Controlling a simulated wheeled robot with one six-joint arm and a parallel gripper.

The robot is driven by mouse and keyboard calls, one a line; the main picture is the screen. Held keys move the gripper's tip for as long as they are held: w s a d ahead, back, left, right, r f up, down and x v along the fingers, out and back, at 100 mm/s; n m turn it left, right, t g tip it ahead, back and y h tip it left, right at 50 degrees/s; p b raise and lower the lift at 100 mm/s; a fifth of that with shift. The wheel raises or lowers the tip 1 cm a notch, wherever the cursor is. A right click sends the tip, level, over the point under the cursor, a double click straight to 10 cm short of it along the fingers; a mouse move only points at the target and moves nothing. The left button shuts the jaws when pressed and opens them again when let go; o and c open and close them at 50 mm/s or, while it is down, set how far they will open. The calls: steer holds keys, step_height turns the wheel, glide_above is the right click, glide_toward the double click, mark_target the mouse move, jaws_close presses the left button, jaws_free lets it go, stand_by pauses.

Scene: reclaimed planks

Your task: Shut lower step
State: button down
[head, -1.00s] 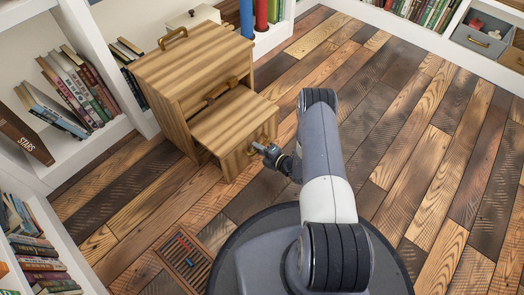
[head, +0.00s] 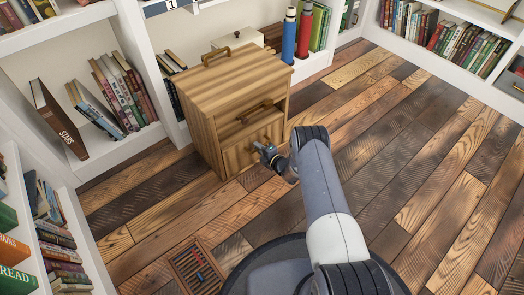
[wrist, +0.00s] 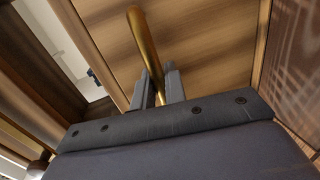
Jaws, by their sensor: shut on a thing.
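The wooden step cabinet (head: 234,76) stands on the plank floor against the white shelving. Its lower step (head: 237,156) is pushed into the body, its front level or nearly level with the cabinet front; a small gap cannot be ruled out. My gripper (head: 266,150) is at the right part of the lower step's front. In the wrist view my gripper (wrist: 158,82) is shut on the brass handle (wrist: 143,40), which runs between the fingers. In the head view that handle is mostly hidden by my gripper.
A small dark floor grate (head: 196,268) lies in front. Bookshelves line the left and back. The floor on the right is clear.

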steer(key=shift+w+a+r, duration=0.1)
steer(key=shift+w, duration=0.1)
steer(key=c, duration=1.6)
jaws_free()
steer(key=shift+o, duration=0.2)
steer(key=shift+s+d+r+p, duration=0.1)
steer(key=shift+s+d+p, duration=0.2)
steer(key=shift+s+p, duration=0.05)
steer(key=p+v, duration=0.3)
steer(key=v, duration=0.6)
steer(key=shift+s+d+p, duration=0.15)
steer(key=shift+s+p, duration=0.2)
steer(key=shift+s, duration=0.05)
